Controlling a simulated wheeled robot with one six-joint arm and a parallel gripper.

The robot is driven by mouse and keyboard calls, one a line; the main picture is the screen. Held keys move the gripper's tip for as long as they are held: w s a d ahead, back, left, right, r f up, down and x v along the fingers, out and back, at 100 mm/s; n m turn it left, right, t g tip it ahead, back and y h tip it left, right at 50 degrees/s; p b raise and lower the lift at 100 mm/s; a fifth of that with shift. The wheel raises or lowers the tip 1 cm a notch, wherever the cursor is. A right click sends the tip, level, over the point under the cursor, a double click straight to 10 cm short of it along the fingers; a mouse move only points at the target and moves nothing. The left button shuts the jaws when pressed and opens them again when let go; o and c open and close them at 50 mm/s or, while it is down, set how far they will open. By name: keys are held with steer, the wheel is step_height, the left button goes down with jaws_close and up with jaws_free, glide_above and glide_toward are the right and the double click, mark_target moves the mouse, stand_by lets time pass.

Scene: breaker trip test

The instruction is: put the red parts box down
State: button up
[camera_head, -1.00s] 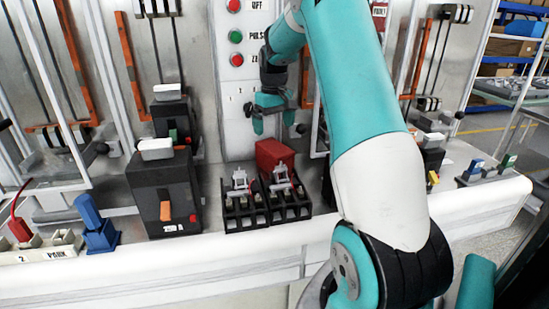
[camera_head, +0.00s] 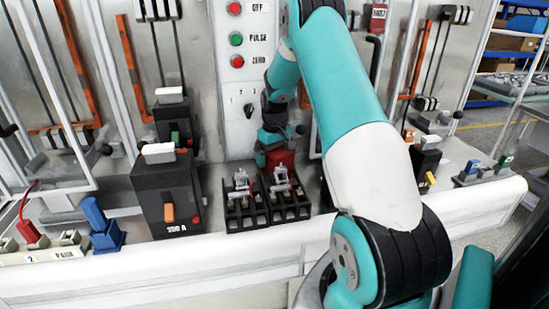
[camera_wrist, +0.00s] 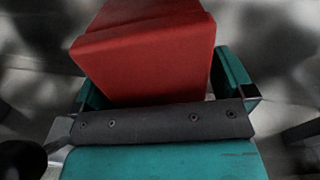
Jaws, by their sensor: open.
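The red parts box (camera_head: 281,158) stands on the bench behind two black parts holders (camera_head: 245,208). Its lower part is hidden by them in the head view. My gripper (camera_head: 274,142) is down at the box's top, with the teal jaws close around it. In the wrist view the red parts box (camera_wrist: 150,52) fills the space between the two teal fingers of my gripper (camera_wrist: 160,88). The jaws are open, one on each side of the box. I cannot tell whether either finger touches it.
A black breaker (camera_head: 165,195) with an orange switch stands left of the holders. A blue block (camera_head: 100,225) is further left, near the white bench edge (camera_head: 180,255). The panel with red and green buttons (camera_head: 237,60) rises close behind the box.

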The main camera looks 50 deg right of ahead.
steer(key=c, duration=1.3)
steer(key=shift+r, duration=0.1)
step_height(320, 180, up, 2)
steer(key=shift+w+r+b, duration=0.1)
steer(key=shift+b, duration=0.65)
steer(key=t+h+b, duration=0.1)
steer(key=t+b, duration=0.1)
steer(key=shift+s+a+h+b, duration=0.2)
steer(key=shift+s+h+b, duration=0.2)
steer(key=s+a+b+v, duration=0.1)
steer(key=b+v, duration=0.1)
steer(key=v, duration=0.9)
steer(key=shift+s+a+r+g+y+b, duration=0.35)
steer(key=shift+s+a, duration=1.65)
steer(key=shift+s, duration=0.75)
steer(key=shift+s+a+r+g+y+b, duration=0.3)
steer(key=shift+s+a+b, duration=0.2)
steer(key=shift+s+a, duration=1.9)
steer(key=shift+s+a+r+g+y+b, duration=0.35)
steer(key=shift+s+a, duration=1.25)
steer(key=shift+s, duration=1.5)
